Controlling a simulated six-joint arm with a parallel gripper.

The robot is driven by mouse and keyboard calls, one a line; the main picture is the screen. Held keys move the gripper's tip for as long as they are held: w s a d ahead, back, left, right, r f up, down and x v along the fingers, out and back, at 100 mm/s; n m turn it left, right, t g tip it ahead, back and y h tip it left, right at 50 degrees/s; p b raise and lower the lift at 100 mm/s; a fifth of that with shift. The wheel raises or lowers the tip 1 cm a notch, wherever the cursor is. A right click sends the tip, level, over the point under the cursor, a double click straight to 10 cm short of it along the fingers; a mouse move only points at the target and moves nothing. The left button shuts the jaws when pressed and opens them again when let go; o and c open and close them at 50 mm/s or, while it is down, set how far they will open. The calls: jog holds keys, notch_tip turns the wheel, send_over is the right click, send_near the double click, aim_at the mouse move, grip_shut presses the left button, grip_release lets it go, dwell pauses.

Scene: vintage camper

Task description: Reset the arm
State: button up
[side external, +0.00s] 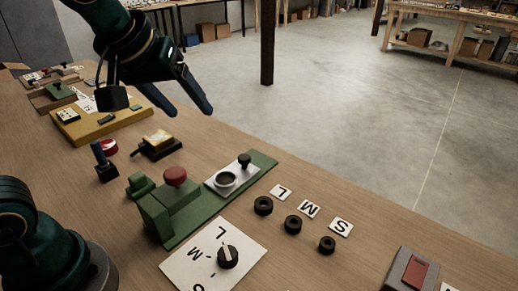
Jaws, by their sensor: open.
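My gripper (180,97) hangs above the far left part of the wooden table (345,258), its two blue fingers apart and nothing between them. It is in the air, clear of the things on the table. My arm comes in from the top left. A green fixture (190,208) with a red knob (175,176) and a grey plate with a ring (226,179) stands below and to the right of the gripper.
A white dial card (190,270) lies at the front. Black rings (293,224) lie beside letter tiles (309,209). A grey box with a red switch (410,272) is at lower right. A yellow board (98,126), a small block (158,145) and a blue-handled piece (102,160) are at left.

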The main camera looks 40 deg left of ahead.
jog(key=s+d+f+m+h, duration=0.1)
jog(key=s+f+m, duration=0.4)
jog(key=s, duration=0.6)
jog(key=shift+d+f+m+g+h, duration=0.3)
jog(key=shift+d+m, duration=0.3)
jog(key=shift+d, duration=0.1)
